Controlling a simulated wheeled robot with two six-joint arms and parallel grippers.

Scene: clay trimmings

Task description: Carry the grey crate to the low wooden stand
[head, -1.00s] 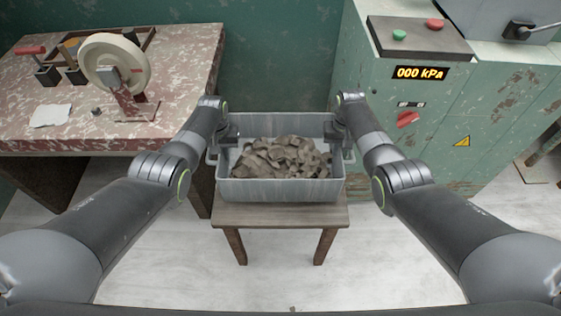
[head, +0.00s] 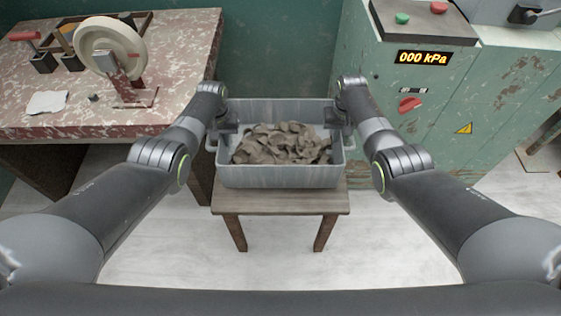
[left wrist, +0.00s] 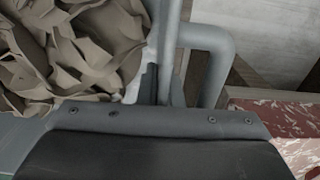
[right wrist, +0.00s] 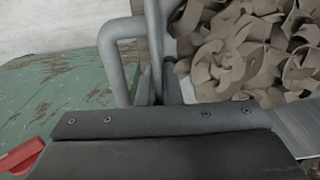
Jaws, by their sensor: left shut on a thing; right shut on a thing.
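The grey crate (head: 280,177), full of clay trimmings (head: 282,144), is upright over the low wooden stand (head: 280,202). I cannot tell whether its base touches the stand top. The stand's front strip and two front legs show; the crate hides the rest. My left gripper (head: 226,130) is shut on the crate's left handle, and my right gripper (head: 342,132) is shut on its right handle. The left wrist view shows a grey handle bar (left wrist: 217,60) beside the trimmings. The right wrist view shows the other handle (right wrist: 112,55). The fingertips are mostly hidden.
A worn red-topped table (head: 180,60) with a wheel device (head: 105,52) stands at left. A green cabinet (head: 440,120) with a "000 kPa" display (head: 423,58) stands close at right. A green wall is behind. Pale floor (head: 280,265) in front of the stand is clear.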

